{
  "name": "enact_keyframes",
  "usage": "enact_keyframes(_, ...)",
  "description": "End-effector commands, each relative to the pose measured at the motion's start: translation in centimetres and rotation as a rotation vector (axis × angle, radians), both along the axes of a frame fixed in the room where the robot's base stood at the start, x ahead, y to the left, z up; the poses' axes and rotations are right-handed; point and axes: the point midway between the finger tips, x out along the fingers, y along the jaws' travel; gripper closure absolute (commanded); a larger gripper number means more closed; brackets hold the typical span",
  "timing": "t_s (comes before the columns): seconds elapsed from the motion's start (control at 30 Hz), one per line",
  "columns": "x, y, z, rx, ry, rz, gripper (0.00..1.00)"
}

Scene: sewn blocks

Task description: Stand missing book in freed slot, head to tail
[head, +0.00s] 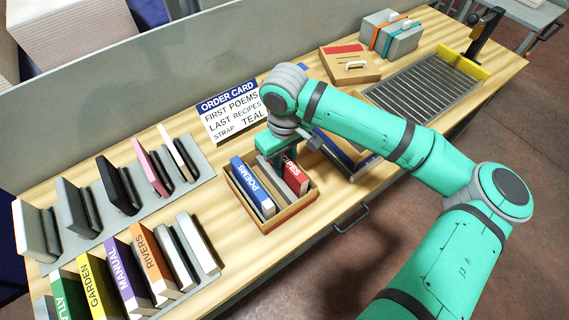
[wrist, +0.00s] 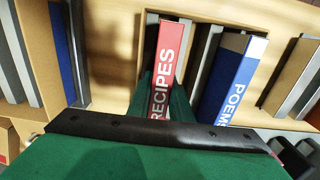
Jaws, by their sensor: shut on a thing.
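A red book (head: 296,177) lettered RECIPES stands in the right part of an open wooden box (head: 284,221) in the head view. My gripper (head: 283,158) reaches down over the box and is shut on this red book; in the wrist view the book (wrist: 167,60) sits between the green fingers (wrist: 160,105). A blue book (head: 252,186) lettered POEMS stands at the left of the box, tilted; it also shows in the wrist view (wrist: 238,85). Grey dividers (head: 270,177) stand between the two books. The book's lower end is hidden, so I cannot tell if it touches the box floor.
An order card (head: 229,115) reads first POEMS, last RECIPES, strap TEAL. Racks of books (head: 125,270) fill the left of the bench. Behind my arm are another tray (head: 350,150), a roller rack (head: 425,90), a wooden case (head: 350,68) and strapped grey blocks (head: 390,38).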

Motion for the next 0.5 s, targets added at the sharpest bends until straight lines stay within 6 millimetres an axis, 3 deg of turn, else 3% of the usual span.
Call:
enact_keyframes(0.47,0.03,0.00,-0.97,0.001,-0.001,0.000,1.00)
enact_keyframes(0.5,0.03,-0.03,-0.94,0.000,-0.001,0.000,0.74)
